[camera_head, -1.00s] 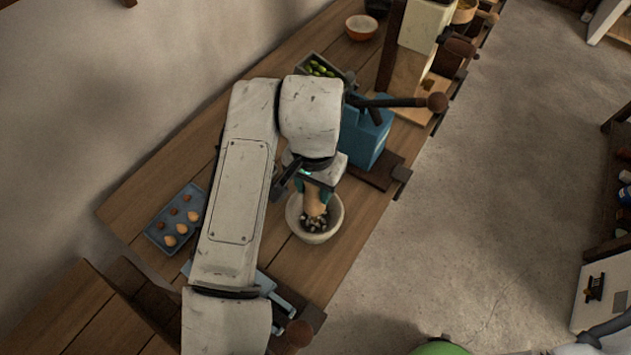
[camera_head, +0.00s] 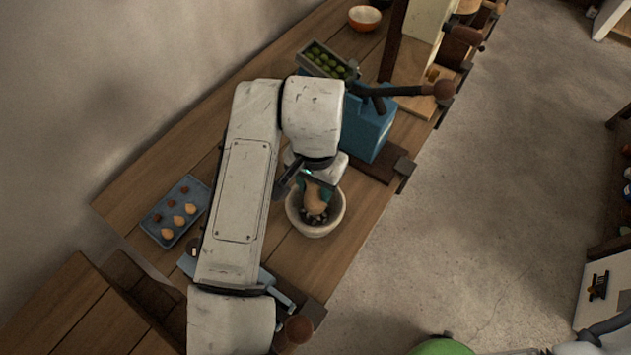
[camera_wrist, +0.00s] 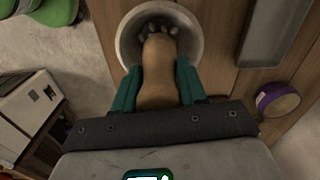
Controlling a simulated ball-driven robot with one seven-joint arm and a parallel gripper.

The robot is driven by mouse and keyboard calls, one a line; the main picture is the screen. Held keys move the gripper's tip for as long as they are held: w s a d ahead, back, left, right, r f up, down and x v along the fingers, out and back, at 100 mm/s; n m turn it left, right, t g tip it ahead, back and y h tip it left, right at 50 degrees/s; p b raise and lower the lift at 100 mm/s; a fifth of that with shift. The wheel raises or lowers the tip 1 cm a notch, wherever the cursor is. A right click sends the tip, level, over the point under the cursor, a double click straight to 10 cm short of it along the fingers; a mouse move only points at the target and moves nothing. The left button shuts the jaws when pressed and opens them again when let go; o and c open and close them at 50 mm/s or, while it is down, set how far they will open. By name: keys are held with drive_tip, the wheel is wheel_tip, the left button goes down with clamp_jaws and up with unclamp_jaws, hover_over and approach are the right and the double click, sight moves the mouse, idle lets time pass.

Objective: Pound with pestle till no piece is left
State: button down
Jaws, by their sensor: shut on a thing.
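My gripper (camera_wrist: 159,92) is shut on the wooden pestle (camera_wrist: 158,60), its teal fingers on both sides of the handle. The pestle's lower end is inside the pale stone mortar (camera_wrist: 194,62). In the head view the mortar (camera_head: 338,220) stands on the wooden bench below my wrist, with the pestle (camera_head: 316,199) pointing down into it. Several light and dark pieces (camera_head: 313,217) lie in the bowl around the pestle; they also show in the wrist view (camera_wrist: 151,27). My gripper (camera_head: 314,184) hangs just above the rim. Whether the pestle touches the bottom is hidden.
A blue press with a long lever (camera_head: 366,130) stands close behind the mortar. A tray (camera_head: 159,217) with several small round things lies left. A box of green items (camera_head: 328,59) and an orange bowl (camera_head: 364,17) are farther back. The bench edge drops to open floor on the right.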

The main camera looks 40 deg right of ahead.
drive_tip(key=shift+f+b, duration=1.15)
drive_tip(key=shift+f, duration=0.35)
drive_tip(key=shift+r, duration=0.2)
wheel_tip(320, 180, up, 4)
drive_tip(key=p, duration=0.4)
drive_tip(key=shift+r, duration=0.1)
drive_tip(key=shift+f+b, duration=0.65)
drive_tip(key=shift+f, duration=0.1)
drive_tip(key=shift+f+b, duration=1.1)
drive_tip(key=shift+f, duration=0.35)
drive_tip(key=shift+r, duration=0.1)
